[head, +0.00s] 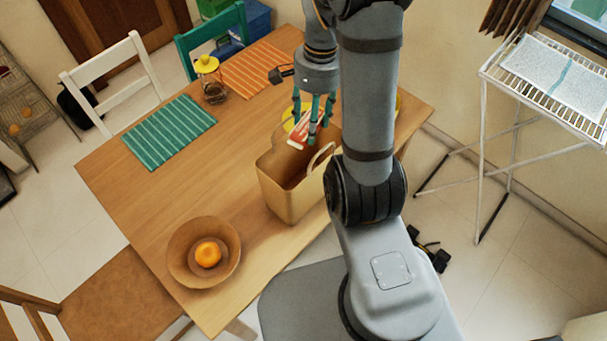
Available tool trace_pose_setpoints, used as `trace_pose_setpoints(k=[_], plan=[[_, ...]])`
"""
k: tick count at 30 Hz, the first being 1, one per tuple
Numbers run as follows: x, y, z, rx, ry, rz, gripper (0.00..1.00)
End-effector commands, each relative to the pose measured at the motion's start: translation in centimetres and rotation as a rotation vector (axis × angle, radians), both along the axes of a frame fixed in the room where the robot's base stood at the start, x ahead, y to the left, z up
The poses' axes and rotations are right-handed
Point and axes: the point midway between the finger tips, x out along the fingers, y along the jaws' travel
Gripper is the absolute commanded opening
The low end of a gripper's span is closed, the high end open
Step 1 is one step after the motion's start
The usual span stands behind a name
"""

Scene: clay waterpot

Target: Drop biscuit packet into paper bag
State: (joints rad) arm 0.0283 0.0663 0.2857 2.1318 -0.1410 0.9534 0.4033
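The biscuit packet (298,136), red and white, is tilted above the back edge of the bag's opening. My gripper (312,130), with teal fingers, points down over the table and appears shut on the packet; the fingers partly cover it. The tan paper bag (288,198) stands upright and open on the table, below and in front of the gripper. One pale handle (321,157) shows at its right side. My arm is close to the bag's right side and hides part of the table there.
A brown bowl (178,262) with an orange (208,254) stands front left on the wooden table (150,205). A green striped mat (168,131), an orange mat (262,68) and a yellow-lidded jar (211,82) lie farther back. Something yellow (288,122) shows behind the packet.

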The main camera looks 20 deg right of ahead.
Motion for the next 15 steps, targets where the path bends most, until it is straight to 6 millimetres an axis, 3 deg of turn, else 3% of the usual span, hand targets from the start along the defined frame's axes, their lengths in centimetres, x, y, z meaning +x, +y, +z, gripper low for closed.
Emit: trace_pose_setpoints(k=[4, 5, 15], plan=[[0.01, -0.01, 0.1, 0.0, 0.0, 0.0, 0.2], [0.01, -0.01, 0.1, 0.0, 0.0, 0.0, 0.5], [0.01, -0.01, 0.09, 0.0, 0.0, 0.001, 0.7]])
